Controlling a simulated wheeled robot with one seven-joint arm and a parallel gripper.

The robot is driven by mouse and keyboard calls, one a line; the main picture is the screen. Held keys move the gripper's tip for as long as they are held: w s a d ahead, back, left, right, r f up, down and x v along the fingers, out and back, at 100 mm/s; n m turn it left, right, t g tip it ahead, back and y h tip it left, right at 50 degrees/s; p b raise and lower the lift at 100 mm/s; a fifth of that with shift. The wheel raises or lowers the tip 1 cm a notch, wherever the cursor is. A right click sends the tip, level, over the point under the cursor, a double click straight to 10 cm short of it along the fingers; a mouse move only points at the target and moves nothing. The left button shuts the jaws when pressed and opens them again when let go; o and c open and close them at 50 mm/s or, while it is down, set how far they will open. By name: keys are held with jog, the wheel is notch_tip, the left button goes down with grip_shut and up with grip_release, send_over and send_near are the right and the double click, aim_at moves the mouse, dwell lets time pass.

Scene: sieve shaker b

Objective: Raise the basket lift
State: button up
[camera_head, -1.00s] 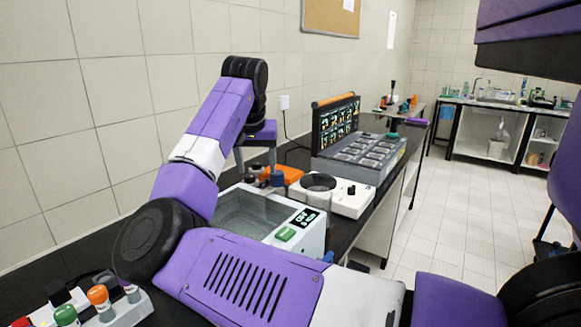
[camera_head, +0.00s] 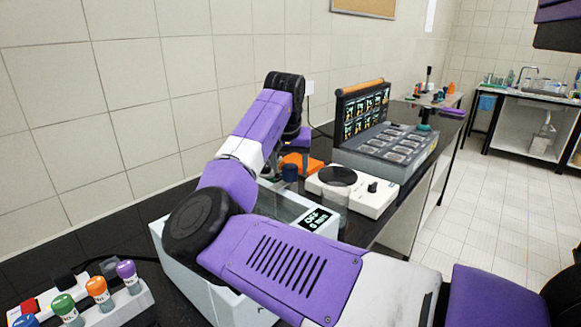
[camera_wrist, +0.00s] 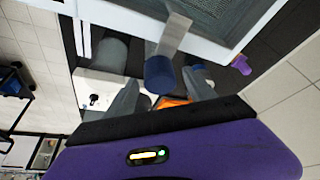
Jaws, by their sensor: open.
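The white bath (camera_head: 178,262) stands on the dark bench, partly covered by my arm in the head view. Its display (camera_head: 317,219) reads OFF, 0 min. In the wrist view its mesh basket (camera_wrist: 215,18) shows at the top, with a pale metal strip (camera_wrist: 172,34) running out to a dark blue round handle (camera_wrist: 159,76). The blue handle also shows in the head view (camera_head: 290,172). My gripper (camera_wrist: 161,82) is open, with one finger on each side of the blue handle. I cannot tell whether either finger touches it.
An orange object (camera_head: 301,163) lies just behind the handle. A white device with a dark round plate (camera_head: 372,199) stands right of the bath. Beyond is a grey unit with a picture panel (camera_head: 366,113). A vial rack (camera_head: 113,308) is at front left. The tiled wall is close behind.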

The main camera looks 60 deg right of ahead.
jog(key=shift+d+f, duration=0.1)
jog(key=shift+f, duration=0.25)
grip_shut()
notch_tip(320, 180, up, 9)
jog(key=p, duration=0.7)
jog(key=shift+w+r, duration=0.15)
jog(key=shift+c, duration=0.2)
grip_release()
jog(key=shift+r, duration=0.1)
jog(key=shift+o, duration=0.2)
